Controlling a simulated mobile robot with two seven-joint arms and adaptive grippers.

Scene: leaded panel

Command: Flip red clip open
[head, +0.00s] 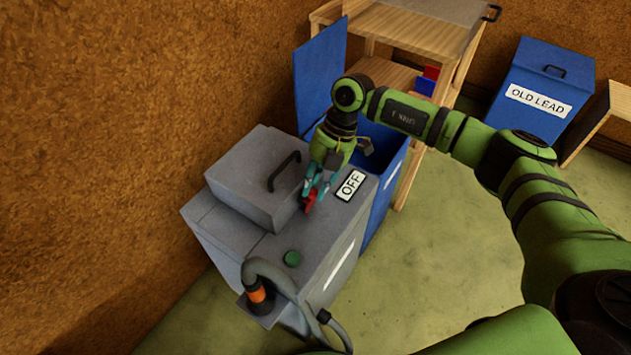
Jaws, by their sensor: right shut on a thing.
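The red clip (309,202) is on the top of the grey box (325,235), beside the raised grey lid block with a black handle. My right gripper (314,193) reaches down from above, with its teal fingers shut on the red clip. The fingers hide part of the clip, and I cannot tell its angle. My left gripper does not show.
A green button (292,258) and a grey hose with an orange collar (256,291) are at the box's front. A blue bin with its lid up (318,75) stands behind. A wooden shelf (425,40) and a blue "OLD LEAD" bin (540,92) are farther back.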

